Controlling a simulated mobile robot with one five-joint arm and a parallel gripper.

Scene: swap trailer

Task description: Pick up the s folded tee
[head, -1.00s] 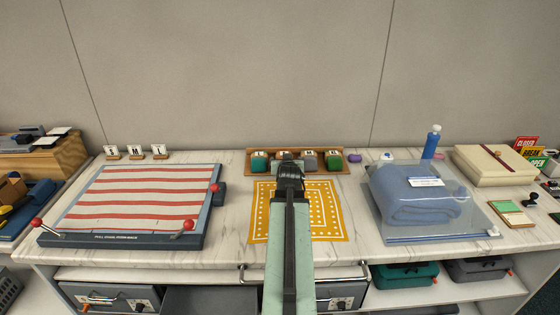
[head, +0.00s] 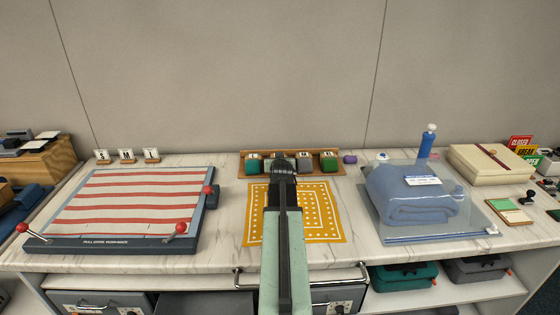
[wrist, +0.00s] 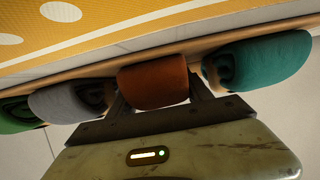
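Several rolled tees sit in a row in a wooden tray at the back of the counter: teal (head: 253,165), orange-brown (wrist: 153,82), grey (head: 305,163) and green (head: 329,163). Their small labels are too small to read surely, so I cannot tell which is the s tee. My gripper (wrist: 163,95) is open, with its fingers on either side of the orange-brown roll in the wrist view. A gap shows by the right finger; contact on the left is unclear. In the head view my arm mostly hides that roll.
A yellow patterned cloth (head: 335,222) lies in front of the tray (head: 244,172). A striped press board (head: 130,205) with red-knobbed levers is at left.

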